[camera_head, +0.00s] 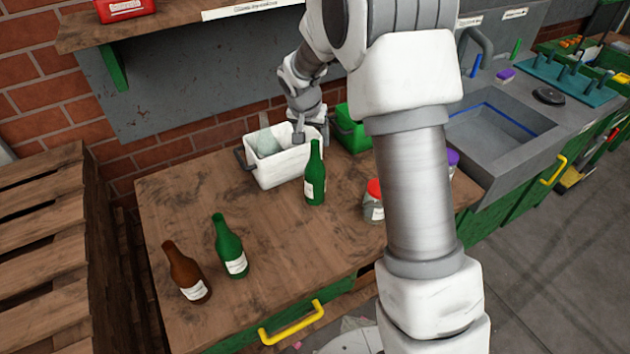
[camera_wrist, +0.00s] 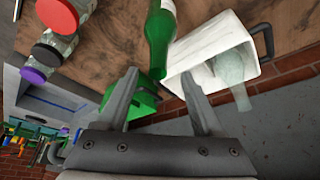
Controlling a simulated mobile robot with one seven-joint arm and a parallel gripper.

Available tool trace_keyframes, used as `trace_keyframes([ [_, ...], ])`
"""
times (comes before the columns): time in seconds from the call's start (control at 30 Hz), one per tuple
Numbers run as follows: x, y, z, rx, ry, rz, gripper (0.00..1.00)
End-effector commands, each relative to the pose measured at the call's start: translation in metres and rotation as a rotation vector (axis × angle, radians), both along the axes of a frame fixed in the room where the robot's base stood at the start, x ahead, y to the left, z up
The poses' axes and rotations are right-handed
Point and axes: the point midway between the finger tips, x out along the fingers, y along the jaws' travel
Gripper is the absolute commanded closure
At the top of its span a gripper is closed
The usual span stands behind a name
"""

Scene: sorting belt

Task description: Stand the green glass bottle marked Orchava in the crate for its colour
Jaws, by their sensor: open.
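Two green bottles stand on the wooden bench. One (camera_head: 229,245) is near the front left; the other (camera_head: 315,180) is just in front of the white crate. Both carry white labels too small to read, so I cannot tell which is Orchava. A green crate (camera_head: 352,130) is at the back, right of the white crate, partly hidden by my arm. My gripper (camera_wrist: 160,76) is open and empty, above the back of the bench by the crates. In the wrist view a green bottle's neck (camera_wrist: 158,45) shows between and beyond the fingertips; I see no contact.
The white crate (camera_head: 280,172) holds a clear bottle (camera_head: 266,143). A brown bottle (camera_head: 186,274) stands front left. Lidded jars, red (camera_wrist: 58,14), black (camera_wrist: 50,50) and purple (camera_wrist: 36,73), stand on the right of the bench. A sink (camera_head: 495,130) lies further right. The bench's left middle is clear.

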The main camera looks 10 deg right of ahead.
Motion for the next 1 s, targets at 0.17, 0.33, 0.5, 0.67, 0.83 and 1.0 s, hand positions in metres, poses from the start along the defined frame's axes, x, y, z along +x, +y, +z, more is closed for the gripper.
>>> trace_keyframes([
  [0.17,0.007,-0.004,-0.020,0.000,0.001,0.000,0.32],
  [0.33,0.009,-0.006,-0.029,-0.001,0.001,0.001,0.32],
  [0.5,0.013,-0.010,-0.049,-0.001,0.004,0.000,0.32],
  [0.67,0.019,-0.014,-0.068,-0.002,0.002,0.000,0.32],
  [0.83,0.022,-0.015,-0.075,0.000,0.000,-0.001,0.32],
  [1.0,0.022,-0.015,-0.075,-0.001,0.000,0.000,0.32],
])
